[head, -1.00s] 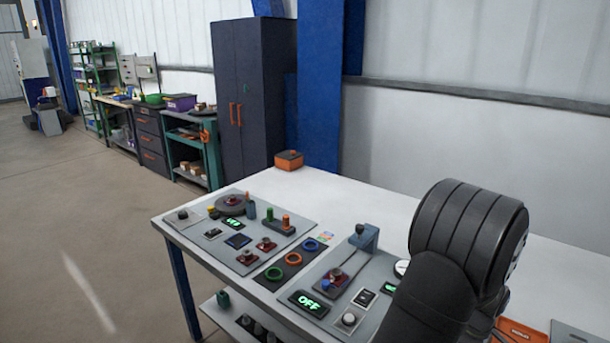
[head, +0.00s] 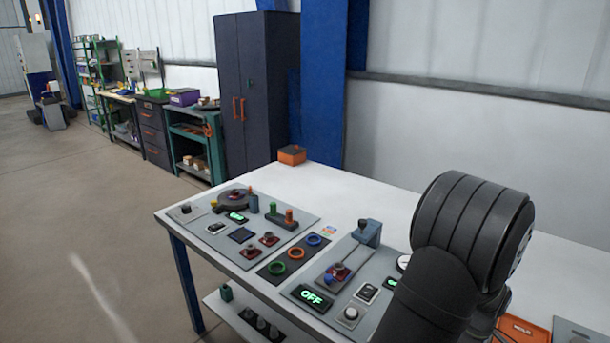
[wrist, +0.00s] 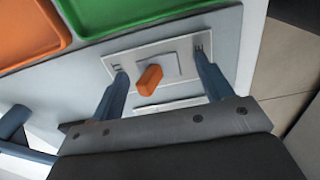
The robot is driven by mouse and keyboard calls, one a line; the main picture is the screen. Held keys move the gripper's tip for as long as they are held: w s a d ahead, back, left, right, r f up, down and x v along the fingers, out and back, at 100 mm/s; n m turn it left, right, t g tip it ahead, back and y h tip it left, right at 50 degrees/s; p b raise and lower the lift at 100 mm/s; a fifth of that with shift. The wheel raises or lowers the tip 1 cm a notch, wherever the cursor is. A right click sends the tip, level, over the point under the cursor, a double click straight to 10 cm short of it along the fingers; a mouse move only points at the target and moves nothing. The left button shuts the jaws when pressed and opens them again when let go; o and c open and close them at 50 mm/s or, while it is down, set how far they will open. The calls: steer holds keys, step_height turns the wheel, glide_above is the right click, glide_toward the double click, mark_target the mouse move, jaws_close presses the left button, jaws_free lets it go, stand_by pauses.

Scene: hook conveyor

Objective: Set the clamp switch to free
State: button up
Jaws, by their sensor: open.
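In the wrist view an orange switch lever (wrist: 150,79) stands on a pale switch plate (wrist: 182,50) with a dark mark at each end. The lever tilts toward the left end of the plate. My gripper (wrist: 163,75) is open, with one blue-grey finger on each side of the lever. The fingertips are close over the plate's two ends, and the lever stands nearer the left finger. I cannot tell whether either finger touches the plate. In the head view my gripper and this switch do not show.
Beside the switch lie a green tray (wrist: 135,10) and an orange tray (wrist: 28,32). In the head view the white table (head: 375,198) carries panels with knobs, rings and a lit OFF display (head: 312,297). An orange box (head: 292,155) stands at its far corner.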

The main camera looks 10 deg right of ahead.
steer(key=shift+s+a, duration=1.3)
stand_by(0.7)
steer(key=shift+w+d, duration=0.25)
step_height(320, 180, up, 7)
stand_by(0.8)
step_height(320, 180, down, 7)
steer(key=shift+f, duration=0.1)
steer(key=shift+s+a, duration=0.2)
stand_by(0.4)
